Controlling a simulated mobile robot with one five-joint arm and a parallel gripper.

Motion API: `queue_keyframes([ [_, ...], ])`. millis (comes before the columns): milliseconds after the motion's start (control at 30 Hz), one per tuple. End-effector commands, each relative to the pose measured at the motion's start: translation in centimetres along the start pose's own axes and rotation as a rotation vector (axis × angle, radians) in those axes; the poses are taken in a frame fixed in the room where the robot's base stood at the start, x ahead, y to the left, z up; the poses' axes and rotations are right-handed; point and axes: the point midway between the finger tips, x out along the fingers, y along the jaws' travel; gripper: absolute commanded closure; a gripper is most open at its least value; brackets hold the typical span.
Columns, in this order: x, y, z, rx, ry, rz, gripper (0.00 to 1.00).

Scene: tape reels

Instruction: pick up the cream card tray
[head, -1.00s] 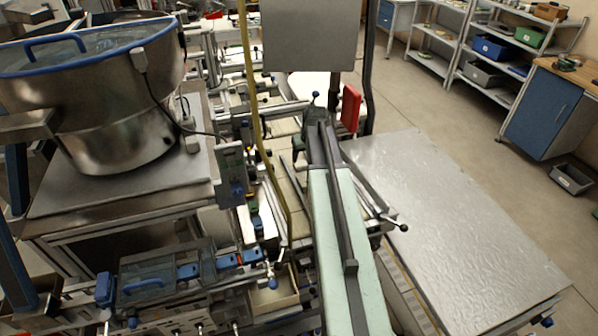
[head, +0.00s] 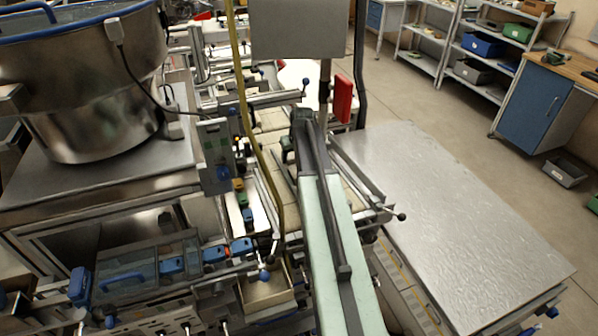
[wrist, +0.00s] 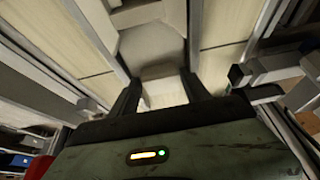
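A cream open-topped tray (head: 268,291) sits low in the middle of the head view, left of my pale green arm; it looks like the cream card tray, but I cannot be sure. My gripper (wrist: 162,92) shows in the wrist view with its two dark fingers apart and nothing visibly held between them. A pale grey-cream surface (wrist: 152,48) lies beyond the fingertips, between cream panels and metal rails; I cannot tell whether it is part of the tray. In the head view the arm reaches away over the machine, and its end is hard to make out.
A large steel bowl (head: 95,95) stands at left. A yellow hose (head: 241,110) hangs left of the arm. A broad metal table (head: 450,220) with a clear top is at right. A red panel (head: 342,98) and a grey screen (head: 299,28) stand ahead. Open floor lies at far right.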

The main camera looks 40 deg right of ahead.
Motion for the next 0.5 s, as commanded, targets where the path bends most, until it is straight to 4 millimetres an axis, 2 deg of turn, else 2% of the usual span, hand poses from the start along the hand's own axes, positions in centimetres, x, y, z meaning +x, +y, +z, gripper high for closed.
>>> queue_keyframes([
  [33, -0.04, -0.02, -0.02, 0.0, 0.0, 0.0, 0.61],
  [167, -0.04, -0.04, -0.01, 0.0, 0.0, 0.0, 0.97],
  [200, -0.04, -0.04, -0.02, 0.0, 0.0, 0.0, 1.0],
  [500, -0.67, -0.09, -0.28, -0.001, 0.0, -0.001, 1.0],
])
